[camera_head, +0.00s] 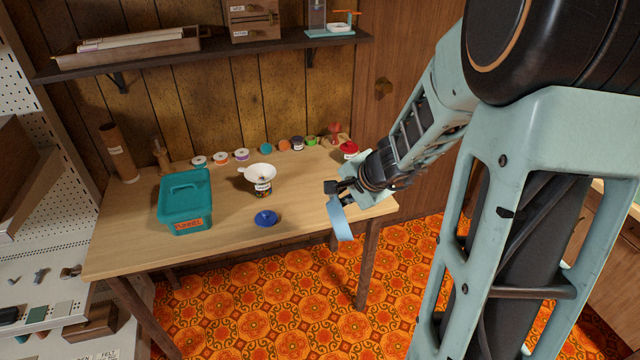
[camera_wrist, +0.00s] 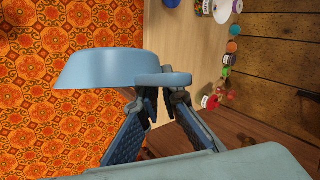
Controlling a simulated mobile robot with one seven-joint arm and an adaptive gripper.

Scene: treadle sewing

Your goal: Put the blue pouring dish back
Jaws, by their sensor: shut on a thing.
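The light blue pouring dish (camera_head: 342,224) is in my gripper (camera_head: 336,192), at the front right corner of the wooden table (camera_head: 205,250). The dish hangs over the table's front edge with the orange floor behind it, and it looks tilted in the head view. In the wrist view, the dish (camera_wrist: 95,68) is seen side on, and my gripper (camera_wrist: 162,94) is shut on its handle (camera_wrist: 162,79). The dish's inside is not visible in the wrist view.
Several spools line the back. The table's right middle is clear.

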